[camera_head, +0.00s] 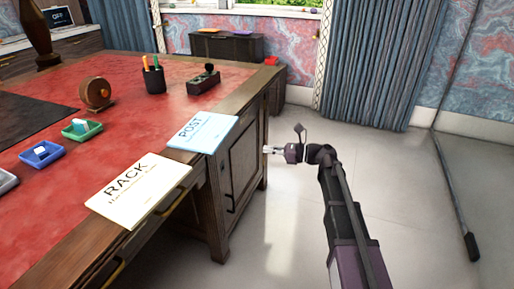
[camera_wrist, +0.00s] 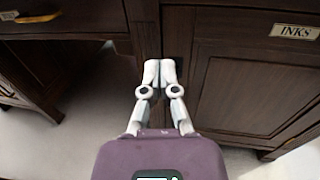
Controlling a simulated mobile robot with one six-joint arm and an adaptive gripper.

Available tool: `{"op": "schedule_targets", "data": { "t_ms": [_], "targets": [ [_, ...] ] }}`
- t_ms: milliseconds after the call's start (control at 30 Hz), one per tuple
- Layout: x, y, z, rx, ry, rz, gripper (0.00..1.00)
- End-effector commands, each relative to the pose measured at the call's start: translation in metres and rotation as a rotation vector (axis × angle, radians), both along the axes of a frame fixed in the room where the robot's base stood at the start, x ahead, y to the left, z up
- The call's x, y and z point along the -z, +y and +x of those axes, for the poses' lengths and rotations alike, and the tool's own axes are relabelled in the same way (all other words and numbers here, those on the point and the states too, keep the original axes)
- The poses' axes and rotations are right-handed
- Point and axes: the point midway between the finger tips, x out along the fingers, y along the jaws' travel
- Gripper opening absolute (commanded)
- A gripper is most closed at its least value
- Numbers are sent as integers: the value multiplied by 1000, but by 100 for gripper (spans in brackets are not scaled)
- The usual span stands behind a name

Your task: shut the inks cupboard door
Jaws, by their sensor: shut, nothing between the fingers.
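The inks cupboard door (camera_wrist: 255,95) is a dark wood panel under the "INKS" label (camera_wrist: 296,31) in the wrist view. In the head view the desk's dark cupboard front (camera_head: 243,160) shows below the top, with a dark handle low on it. My gripper (camera_wrist: 160,68) is shut and empty, its white fingertips together in front of a dark upright gap beside the door's left edge. Whether they touch the wood I cannot tell. In the head view my gripper (camera_head: 267,150) appears just right of the cupboard front. How far the door stands open is unclear.
The desk (camera_head: 135,75) has a red leather top with cards, small trays and a pen cup. A yellow drawer handle (camera_wrist: 36,18) shows at upper left in the wrist view. Pale floor (camera_head: 290,235) is clear around my arm.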

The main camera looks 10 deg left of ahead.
Motion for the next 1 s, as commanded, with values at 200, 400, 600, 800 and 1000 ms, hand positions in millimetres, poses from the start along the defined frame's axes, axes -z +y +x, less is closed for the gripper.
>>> {"op": "schedule_targets", "data": {
  "t_ms": [200,400,600,800,1000],
  "targets": [
    [0,-11,-2,-1,0,0,0],
    [0,-12,-2,-2,0,0,0],
    [0,-11,-3,-2,-2,-2,0],
    [8,-17,-10,-2,-62,-51,0],
    [33,-35,-29,-18,-241,-201,0]
  ]
}}
